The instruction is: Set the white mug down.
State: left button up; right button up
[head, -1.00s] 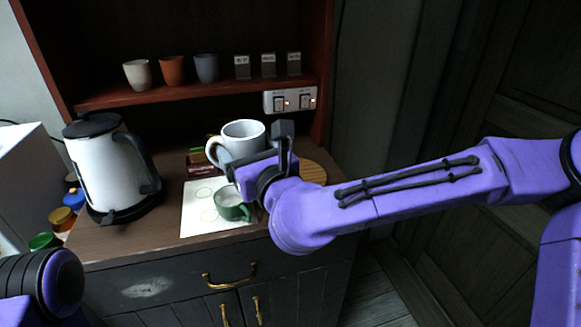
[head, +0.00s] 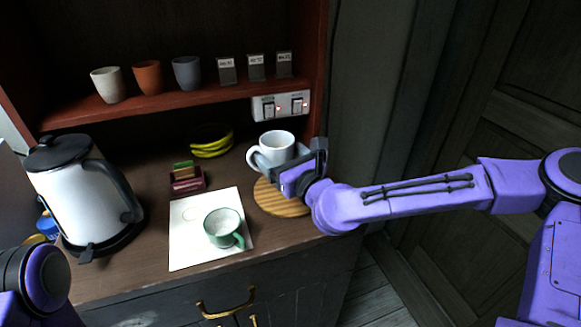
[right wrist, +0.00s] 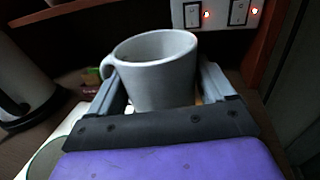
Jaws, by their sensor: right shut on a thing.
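The white mug (head: 272,150) is upright over the far part of the round wooden board (head: 277,205) at the right of the counter. It also shows in the right wrist view (right wrist: 155,75), between the two fingers. My right gripper (head: 300,165) is shut on the mug. I cannot tell whether the mug's base touches the board, as the gripper hides part of it. My left gripper is not in view; only part of my left arm shows at the lower left.
A green mug (head: 222,229) stands on a white sheet (head: 185,250) left of the board. A kettle (head: 80,190) stands at the left. Bananas (head: 211,143) and a small dark red holder (head: 187,180) lie behind. A switch panel (head: 281,106) and shelf with cups (head: 148,77) are above.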

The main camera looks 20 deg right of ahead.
jog(key=d+f, duration=0.1)
jog(key=f, duration=0.1)
jog(key=d+f, duration=0.1)
jog(key=f, duration=0.1)
jog(key=w+f, duration=0.1)
jog(key=f, duration=0.1)
jog(key=shift+w+d+f+p, duration=0.1)
jog(key=shift+d+f+p, duration=0.1)
jog(key=shift+d+p, duration=0.2)
jog(key=shift+f+b, duration=0.25)
jog(key=shift+b, duration=0.1)
jog(key=o, duration=1.2)
jog(key=shift+r, duration=0.1)
